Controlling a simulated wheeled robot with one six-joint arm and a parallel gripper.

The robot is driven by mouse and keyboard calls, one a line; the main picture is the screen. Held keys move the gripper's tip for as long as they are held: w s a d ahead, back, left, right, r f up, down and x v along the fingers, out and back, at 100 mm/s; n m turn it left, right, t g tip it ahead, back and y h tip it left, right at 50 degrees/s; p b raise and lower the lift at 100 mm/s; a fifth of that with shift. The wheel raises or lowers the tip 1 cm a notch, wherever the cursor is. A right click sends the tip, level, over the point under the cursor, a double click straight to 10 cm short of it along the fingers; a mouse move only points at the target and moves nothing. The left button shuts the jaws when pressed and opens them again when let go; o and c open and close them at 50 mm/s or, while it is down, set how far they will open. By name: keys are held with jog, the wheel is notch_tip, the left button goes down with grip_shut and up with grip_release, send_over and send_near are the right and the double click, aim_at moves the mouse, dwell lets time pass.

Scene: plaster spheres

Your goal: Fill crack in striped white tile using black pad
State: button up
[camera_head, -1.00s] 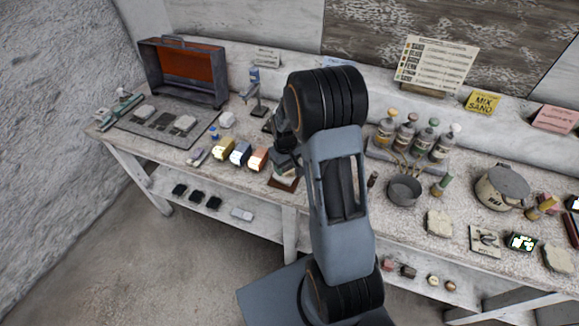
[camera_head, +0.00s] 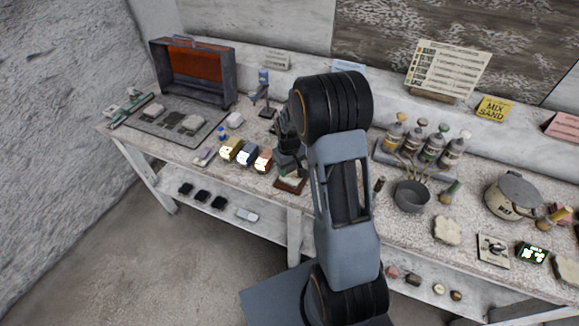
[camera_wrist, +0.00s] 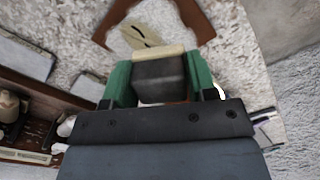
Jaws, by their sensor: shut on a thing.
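My gripper (camera_wrist: 158,72) has green fingers and is shut on a dark block, seemingly the black pad (camera_wrist: 160,80), with a cream edge along its far side. In the wrist view, a pale tile (camera_wrist: 139,37) with dark stripes lies just beyond the pad, inside a brown wooden frame (camera_wrist: 104,32). The pad hides part of the tile; I cannot tell whether they touch. In the head view my gripper (camera_head: 289,160) is low over the brown frame (camera_head: 290,185) near the bench's front edge, and my arm hides part of that area.
A grey tray (camera_head: 150,127) and an open red-lined case (camera_head: 192,72) are farther left. A grey pot (camera_head: 411,196) and several bottles (camera_head: 433,146) stand right of my arm.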

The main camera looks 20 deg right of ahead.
jog(key=shift+f+b, duration=0.3)
jog(key=shift+f, duration=0.2)
jog(key=shift+a+r, duration=0.1)
jog(key=shift+a, duration=0.15)
jog(key=shift+s+a, duration=0.1)
jog(key=shift+a, duration=0.35)
jog(key=shift+w+d+b, duration=0.2)
jog(key=shift+d+b, duration=0.1)
jog(key=shift+d, duration=1.1)
jog(key=shift+s+a, duration=0.2)
jog(key=shift+a, duration=1.25)
jog(key=shift+d, duration=0.15)
